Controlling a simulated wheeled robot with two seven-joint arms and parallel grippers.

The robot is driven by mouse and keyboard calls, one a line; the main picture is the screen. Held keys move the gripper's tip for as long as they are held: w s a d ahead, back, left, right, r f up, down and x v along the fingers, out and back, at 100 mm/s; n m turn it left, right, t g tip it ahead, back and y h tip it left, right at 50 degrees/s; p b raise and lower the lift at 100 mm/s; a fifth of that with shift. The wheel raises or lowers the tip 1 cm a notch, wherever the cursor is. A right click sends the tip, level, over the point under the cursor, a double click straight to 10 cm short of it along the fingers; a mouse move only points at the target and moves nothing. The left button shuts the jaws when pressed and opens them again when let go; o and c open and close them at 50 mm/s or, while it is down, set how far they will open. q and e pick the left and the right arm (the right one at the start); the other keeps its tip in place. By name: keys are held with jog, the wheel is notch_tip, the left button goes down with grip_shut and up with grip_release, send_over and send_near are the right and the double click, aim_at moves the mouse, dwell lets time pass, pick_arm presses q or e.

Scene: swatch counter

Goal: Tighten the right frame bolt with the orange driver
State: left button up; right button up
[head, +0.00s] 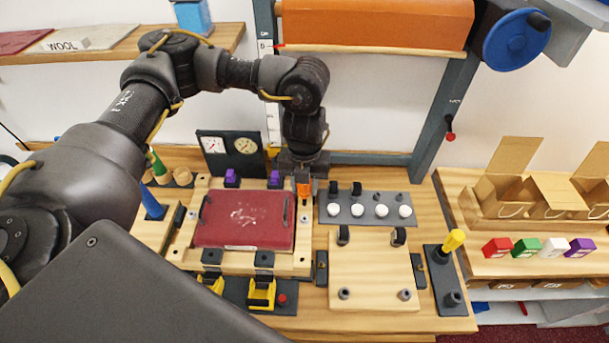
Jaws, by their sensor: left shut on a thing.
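My left gripper (304,172) points down at the back right corner of the wooden frame (302,240). It is shut on the orange driver (304,189), whose orange handle shows just under the jaws. The driver looks upright. Its tip is at or just above the frame's right rail, and I cannot tell whether it touches. The right frame bolt cannot be made out; the driver and gripper cover that corner. A dark red swatch panel (246,219) lies inside the frame. My right gripper is not in view.
Purple clamps (274,180) stand on the frame's back rail. A grey plate with white knobs (370,210) is close on the right. A blue driver (150,203) and green driver (157,165) stand left, a yellow one (453,241) right. Two gauges (229,147) stand behind.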

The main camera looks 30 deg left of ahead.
aim_at(305, 204)
pick_arm(q)
jog(key=shift+w+a+m, duration=0.1)
jog(key=shift+m, duration=0.4)
notch_tip(305, 204, down, 5)
jog(key=b, duration=0.4)
jog(key=shift+b, duration=0.3)
jog(key=shift+f+b, duration=0.35)
jog(key=shift+f, duration=0.2)
jog(key=shift+f, duration=0.85)
dwell(1.2)
dwell(0.4)
